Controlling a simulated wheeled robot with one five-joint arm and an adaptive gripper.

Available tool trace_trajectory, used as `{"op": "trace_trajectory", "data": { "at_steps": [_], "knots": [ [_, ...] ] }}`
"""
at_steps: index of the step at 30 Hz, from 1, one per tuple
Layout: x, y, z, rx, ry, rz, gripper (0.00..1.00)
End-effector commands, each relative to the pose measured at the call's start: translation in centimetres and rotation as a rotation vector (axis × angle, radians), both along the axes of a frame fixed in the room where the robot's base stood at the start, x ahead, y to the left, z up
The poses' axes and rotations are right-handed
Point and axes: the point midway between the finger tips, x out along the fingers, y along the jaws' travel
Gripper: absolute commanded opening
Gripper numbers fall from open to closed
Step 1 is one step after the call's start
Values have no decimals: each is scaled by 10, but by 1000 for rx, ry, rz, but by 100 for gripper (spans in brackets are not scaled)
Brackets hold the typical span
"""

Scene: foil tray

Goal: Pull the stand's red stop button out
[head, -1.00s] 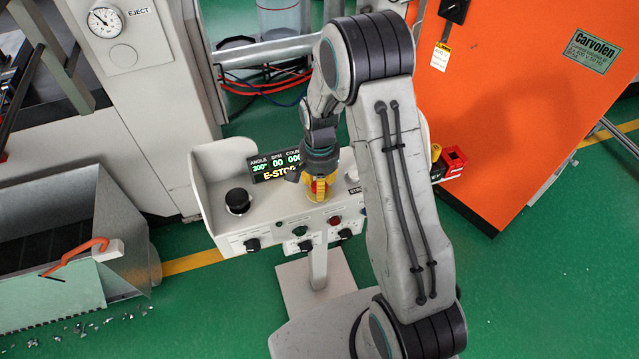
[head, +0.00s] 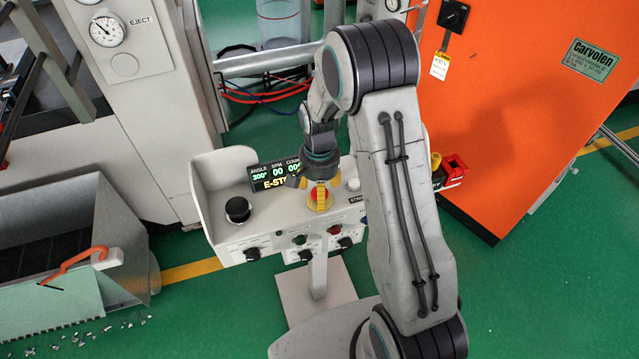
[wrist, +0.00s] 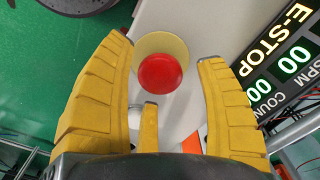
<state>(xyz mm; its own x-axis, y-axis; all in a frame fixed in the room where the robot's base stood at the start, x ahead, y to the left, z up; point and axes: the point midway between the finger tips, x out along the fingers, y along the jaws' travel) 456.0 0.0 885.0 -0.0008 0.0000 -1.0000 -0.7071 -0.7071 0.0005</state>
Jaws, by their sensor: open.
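The red stop button (wrist: 160,73) sits on a yellow round base (wrist: 160,44) on the stand's panel (head: 270,226). In the wrist view it lies just beyond my open yellow fingers, roughly between and past their tips. In the head view my gripper (head: 320,192) hangs over the button's yellow base and hides most of the red cap. My gripper (wrist: 163,85) is open and holds nothing. Whether the fingers touch the button cannot be told. The stand's display (head: 276,176) reads E-STOP; it also shows in the wrist view (wrist: 285,55).
A black round knob (head: 238,209) stands left on the panel, with several small knobs along its front edge. A red box (head: 452,170) sits at the panel's right. An orange cabinet (head: 520,110) stands at the right. Green floor is open in front of the stand.

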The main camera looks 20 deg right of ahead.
Motion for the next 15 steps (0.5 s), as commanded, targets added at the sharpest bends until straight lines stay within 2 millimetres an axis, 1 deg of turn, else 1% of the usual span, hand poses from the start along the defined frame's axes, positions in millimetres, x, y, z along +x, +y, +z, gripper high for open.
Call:
{"op": "trace_trajectory", "data": {
  "at_steps": [5,15],
  "knots": [
    [1,0,15,0,-6,0,66],
    [2,0,72,0,-7,0,66]
  ]
}}
